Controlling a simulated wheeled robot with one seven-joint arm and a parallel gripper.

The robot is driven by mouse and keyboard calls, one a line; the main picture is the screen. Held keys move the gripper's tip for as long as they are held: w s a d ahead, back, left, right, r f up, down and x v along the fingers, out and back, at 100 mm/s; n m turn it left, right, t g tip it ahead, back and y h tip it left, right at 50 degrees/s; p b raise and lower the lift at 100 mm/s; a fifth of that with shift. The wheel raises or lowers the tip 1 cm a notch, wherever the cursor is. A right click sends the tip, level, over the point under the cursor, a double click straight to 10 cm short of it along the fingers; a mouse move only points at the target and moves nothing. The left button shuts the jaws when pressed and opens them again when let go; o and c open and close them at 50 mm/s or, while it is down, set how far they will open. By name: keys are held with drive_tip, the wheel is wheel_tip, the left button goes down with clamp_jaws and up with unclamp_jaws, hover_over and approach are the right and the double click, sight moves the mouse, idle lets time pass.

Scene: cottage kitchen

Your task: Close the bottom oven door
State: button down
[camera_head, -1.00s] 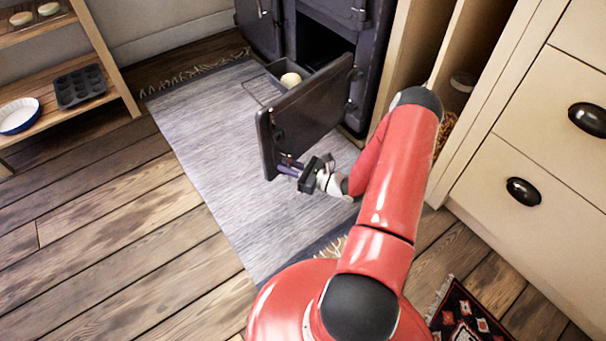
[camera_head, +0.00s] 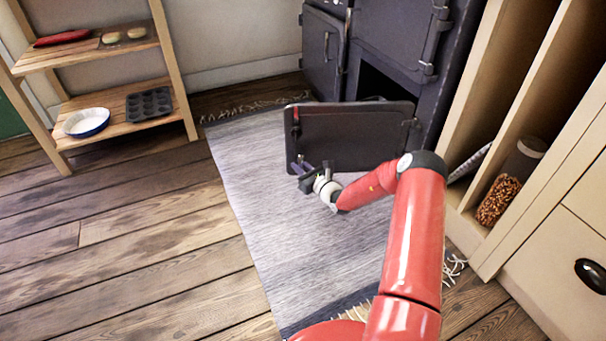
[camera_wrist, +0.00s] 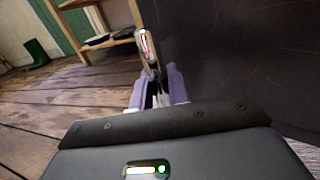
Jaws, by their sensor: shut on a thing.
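The bottom oven door (camera_head: 350,135) is a dark metal panel hinged on its right. It stands open, swung out over the rug, with its face towards me. A dark gap of the oven opening (camera_head: 382,82) shows above it. My gripper (camera_head: 300,168) is at the door's lower left free edge, shut on the door handle. In the wrist view, a shiny coppery handle (camera_wrist: 147,48) rises from between my purple-grey fingers (camera_wrist: 157,90). The door's dark face (camera_wrist: 245,60) fills the right side there. The oven's inside is mostly hidden behind the door.
A grey rug (camera_head: 255,200) lies on the plank floor under the door. A wooden shelf (camera_head: 125,125) with a muffin tin (camera_head: 149,103) and a white-blue dish (camera_head: 86,122) stands at left. A cabinet with a jar (camera_head: 505,185) is at right. The floor at left is clear.

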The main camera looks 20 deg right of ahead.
drive_tip(key=shift+w+d, duration=0.1)
drive_tip(key=shift+d, duration=0.05)
drive_tip(key=c, duration=1.4)
unclamp_jaws()
drive_tip(key=p+v, duration=0.1)
drive_tip(key=v, duration=0.7)
